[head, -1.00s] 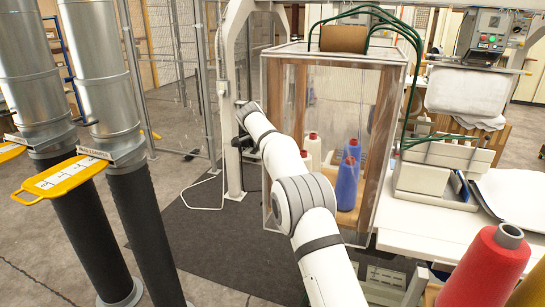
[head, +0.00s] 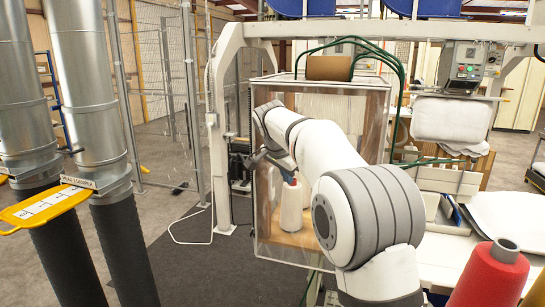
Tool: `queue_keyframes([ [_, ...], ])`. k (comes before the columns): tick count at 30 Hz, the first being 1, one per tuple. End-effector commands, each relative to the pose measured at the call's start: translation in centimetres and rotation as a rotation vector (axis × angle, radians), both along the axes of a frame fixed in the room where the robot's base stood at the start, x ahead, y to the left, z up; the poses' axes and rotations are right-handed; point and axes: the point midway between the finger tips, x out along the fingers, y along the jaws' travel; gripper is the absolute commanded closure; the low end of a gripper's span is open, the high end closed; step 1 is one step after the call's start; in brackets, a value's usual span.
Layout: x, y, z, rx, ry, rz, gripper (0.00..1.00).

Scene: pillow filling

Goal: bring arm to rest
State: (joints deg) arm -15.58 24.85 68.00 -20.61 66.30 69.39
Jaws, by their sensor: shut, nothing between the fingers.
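My white and grey arm (head: 345,165) reaches up from the bottom of the head view and bends at a large grey-ringed joint. Its far end points down in front of the clear-walled cabinet. My gripper (head: 288,177) is small and dark there, shut and empty. It appears just above a white thread cone (head: 291,210) in the picture; I cannot tell the gap in depth. The arm covers much of the cabinet's inside.
The clear cabinet (head: 267,200) has wooden posts and a brown roll (head: 330,68) on top. A red cone (head: 487,280) stands at the front right. Silver ducts (head: 88,85) with a yellow lever plate (head: 45,208) stand left. Dark floor mat (head: 215,265) is clear between.

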Motion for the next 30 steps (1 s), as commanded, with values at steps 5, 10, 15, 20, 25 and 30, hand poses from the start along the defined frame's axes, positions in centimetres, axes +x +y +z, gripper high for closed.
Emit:
queue_keyframes([
  [5,-5.8,-3.2,-0.2,-0.027,0.06,0.131,1.0],
  [10,-11.7,-5.7,-1.2,-0.047,0.112,0.26,1.0],
  [15,-17.9,-7.7,-3.1,-0.064,0.155,0.386,1.0],
  [20,-24.0,-9.2,-5.7,-0.078,0.186,0.505,1.0],
  [25,-30.5,-10.3,-9.3,-0.09,0.21,0.628,1.0],
  [30,-36.1,-10.9,-13.1,-0.101,0.226,0.736,1.0],
])
